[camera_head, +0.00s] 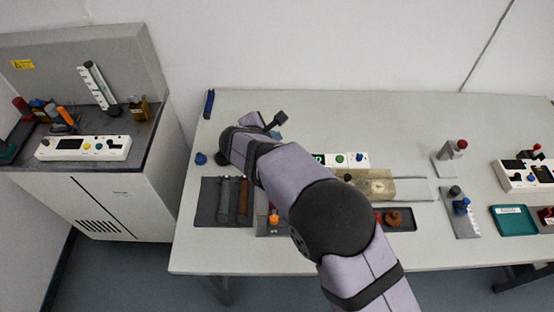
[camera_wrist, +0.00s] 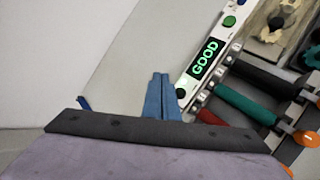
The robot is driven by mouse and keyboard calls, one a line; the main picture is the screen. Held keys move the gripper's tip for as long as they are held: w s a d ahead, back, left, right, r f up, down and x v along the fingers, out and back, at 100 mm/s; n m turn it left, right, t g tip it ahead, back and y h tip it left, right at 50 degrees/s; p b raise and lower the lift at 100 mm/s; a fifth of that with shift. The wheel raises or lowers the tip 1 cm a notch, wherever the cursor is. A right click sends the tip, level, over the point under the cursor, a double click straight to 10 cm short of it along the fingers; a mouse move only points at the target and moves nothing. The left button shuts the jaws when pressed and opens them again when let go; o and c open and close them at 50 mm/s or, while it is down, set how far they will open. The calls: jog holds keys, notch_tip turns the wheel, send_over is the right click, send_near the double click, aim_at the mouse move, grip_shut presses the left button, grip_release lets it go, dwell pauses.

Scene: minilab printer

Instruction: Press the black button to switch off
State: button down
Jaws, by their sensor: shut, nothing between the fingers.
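A white control panel (camera_wrist: 213,62) with a lit green "GOOD" display (camera_wrist: 205,60) runs diagonally through the wrist view. A black button (camera_wrist: 181,93) is at its lower end and a green button (camera_wrist: 229,21) is further up. My gripper (camera_wrist: 160,78) has its blue fingers shut together and empty, just left of the black button in the picture. I cannot tell the height gap between fingertips and button. In the head view part of the panel (camera_head: 351,160) shows with its green button; my arm hides the black-button end.
Dark, green and red handled tools (camera_wrist: 247,104) lie right of the panel in the wrist view. In the head view, a tan board (camera_head: 375,184) and a dark tray (camera_head: 402,218) are right of my arm. The table (camera_head: 400,120) is clear behind the panel.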

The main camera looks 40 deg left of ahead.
jog(key=shift+f+b, duration=2.45)
jog(key=shift+f, duration=1.1)
jog(key=shift+f, duration=0.15)
jog(key=shift+f+b, duration=0.3)
jog(key=shift+b, duration=0.15)
jog(key=shift+f+b, duration=0.45)
jog(key=shift+r, duration=0.1)
jog(key=shift+r+p, duration=0.65)
jog(key=shift+r, duration=0.15)
jog(key=shift+r, duration=0.1)
jog(key=shift+r+p, duration=1.8)
jog(key=shift+r, duration=0.6)
